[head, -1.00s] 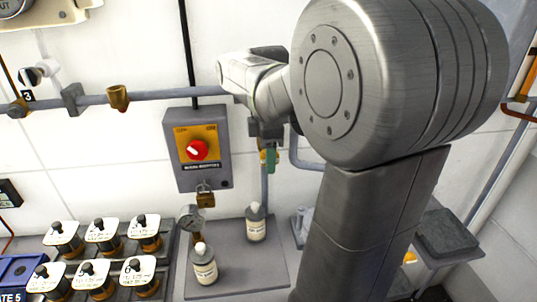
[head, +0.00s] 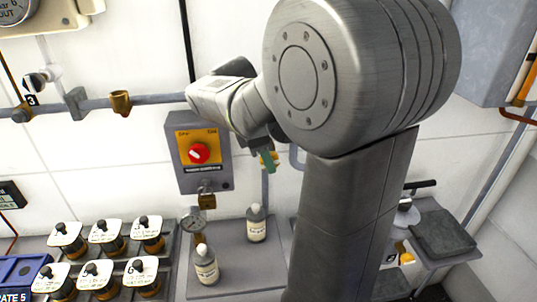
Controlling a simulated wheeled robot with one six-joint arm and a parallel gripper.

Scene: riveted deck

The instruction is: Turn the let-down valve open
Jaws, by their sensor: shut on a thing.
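My gripper (head: 263,148) is shut on the green lever from above. The lever slants, its lower end toward the right. The fingertips are small and partly hidden by my wrist and arm, so the exact grip is hard to see.
A grey switch box (head: 187,180) with a red knob (head: 198,153) and a brass padlock (head: 207,198) is close on the left. Below stand two white-labelled bottles (head: 206,266) (head: 256,222), a gauge (head: 193,219) and several capped jars (head: 104,231). A side table (head: 445,250) is at right.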

